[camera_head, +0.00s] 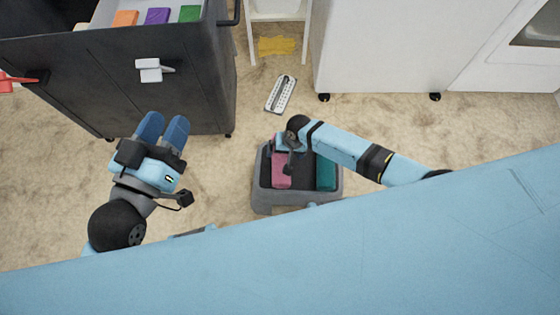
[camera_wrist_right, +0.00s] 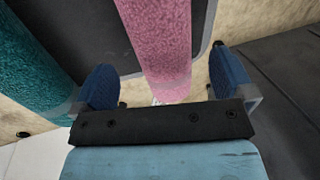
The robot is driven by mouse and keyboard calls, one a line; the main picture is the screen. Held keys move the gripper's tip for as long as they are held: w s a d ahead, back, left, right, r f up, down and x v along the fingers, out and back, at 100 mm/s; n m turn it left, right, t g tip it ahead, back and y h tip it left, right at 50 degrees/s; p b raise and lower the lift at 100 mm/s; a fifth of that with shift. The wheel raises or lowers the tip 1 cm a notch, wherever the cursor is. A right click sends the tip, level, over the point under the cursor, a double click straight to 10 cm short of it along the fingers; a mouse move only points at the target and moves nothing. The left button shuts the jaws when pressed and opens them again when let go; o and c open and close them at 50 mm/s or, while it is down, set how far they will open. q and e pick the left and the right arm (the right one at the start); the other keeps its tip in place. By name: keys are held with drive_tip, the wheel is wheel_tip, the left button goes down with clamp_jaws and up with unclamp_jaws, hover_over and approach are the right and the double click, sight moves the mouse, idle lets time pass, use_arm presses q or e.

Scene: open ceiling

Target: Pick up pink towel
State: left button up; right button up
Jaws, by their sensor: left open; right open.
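The pink towel (camera_head: 281,172) lies in a grey bin (camera_head: 265,201) on the floor, left of a teal towel (camera_head: 326,172). My right gripper (camera_wrist_right: 165,80) is over the bin. In the right wrist view its two blue fingers are apart, with the pink towel (camera_wrist_right: 160,38) running between them. I cannot tell whether either finger touches it. In the head view the right hand partly covers the pink towel's far end, and its fingertips are hard to make out. My left gripper (camera_head: 164,125) is open and empty, left of the bin, near the dark cabinet.
A dark cabinet (camera_head: 180,90) with an open top holding coloured items stands at the upper left. A white power strip (camera_head: 281,94) lies on the carpet beyond the bin. A white cabinet (camera_head: 385,45) stands at the back right. Carpet between the left gripper and bin is clear.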

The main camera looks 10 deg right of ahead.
sight(280, 156)
drive_tip(key=b+x, duration=0.2)
drive_tip(key=x, duration=0.1)
drive_tip(key=b+x, duration=0.1)
drive_tip(key=shift+w+a+f, duration=0.15)
drive_tip(key=shift+w+f, duration=0.05)
drive_tip(key=shift+w, duration=0.15)
drive_tip(key=shift+a+f+b, duration=0.1)
drive_tip(key=shift+f+b, duration=0.3)
drive_tip(key=shift+b, duration=0.05)
use_arm(q)
drive_tip(key=shift+m+g, duration=0.5)
drive_tip(key=shift+g, duration=0.3)
drive_tip(key=f, duration=0.4)
drive_tip(key=shift+w+f, duration=0.2)
drive_tip(key=shift+f, duration=0.05)
use_arm(e)
drive_tip(key=c, duration=0.9)
use_arm(q)
drive_tip(key=shift+r, duration=0.1)
use_arm(e)
drive_tip(key=shift+r, duration=0.15)
